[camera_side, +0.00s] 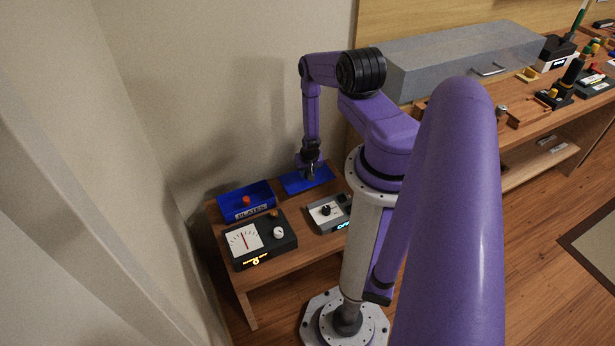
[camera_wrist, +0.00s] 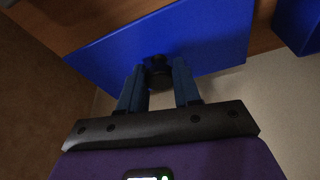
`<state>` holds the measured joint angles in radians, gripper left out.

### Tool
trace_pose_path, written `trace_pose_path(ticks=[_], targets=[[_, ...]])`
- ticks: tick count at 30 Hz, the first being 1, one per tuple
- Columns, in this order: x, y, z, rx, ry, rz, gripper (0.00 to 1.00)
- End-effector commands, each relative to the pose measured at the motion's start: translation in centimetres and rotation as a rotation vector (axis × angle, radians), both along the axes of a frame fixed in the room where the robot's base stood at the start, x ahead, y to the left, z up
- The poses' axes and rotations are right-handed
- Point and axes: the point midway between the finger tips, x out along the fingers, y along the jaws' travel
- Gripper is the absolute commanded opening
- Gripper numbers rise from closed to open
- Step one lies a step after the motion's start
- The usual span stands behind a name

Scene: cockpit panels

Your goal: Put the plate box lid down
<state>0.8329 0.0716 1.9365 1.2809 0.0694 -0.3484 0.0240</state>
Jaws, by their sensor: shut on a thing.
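The plate box (camera_side: 232,206) is blue with a "PLATES" label and stands at the back left of the small wooden table. The lid fills the upper middle of the wrist view (camera_wrist: 205,35), with a dark round knob (camera_wrist: 158,77). My gripper (camera_side: 310,175) points down over the lid, shut on that knob; its fingers (camera_wrist: 159,72) flank it. I cannot tell whether the lid touches the table.
A black meter box (camera_side: 262,246) with a white dial stands in front of the plate box. A grey switch box (camera_side: 328,215) stands in front of the lid. The wall is close behind the table. A longer workbench with a grey case (camera_side: 460,55) is at the right.

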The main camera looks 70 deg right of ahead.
Motion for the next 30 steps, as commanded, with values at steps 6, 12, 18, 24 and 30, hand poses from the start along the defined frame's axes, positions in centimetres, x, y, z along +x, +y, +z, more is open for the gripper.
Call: trace_pose_path(ticks=[6, 12, 18, 24, 30], targets=[[-0.1, 0.1, -2.2, 0.002, 0.002, -0.001, 0.02], [-0.1, 0.1, -2.6, 0.003, 0.001, -0.001, 0.02], [-0.1, 0.1, -2.6, 0.003, 0.001, -0.001, 0.52], [-0.1, 0.2, -2.6, 0.003, 0.001, -0.001, 0.58], [-0.1, 0.2, -2.4, 0.003, 0.001, -0.001, 0.58]])
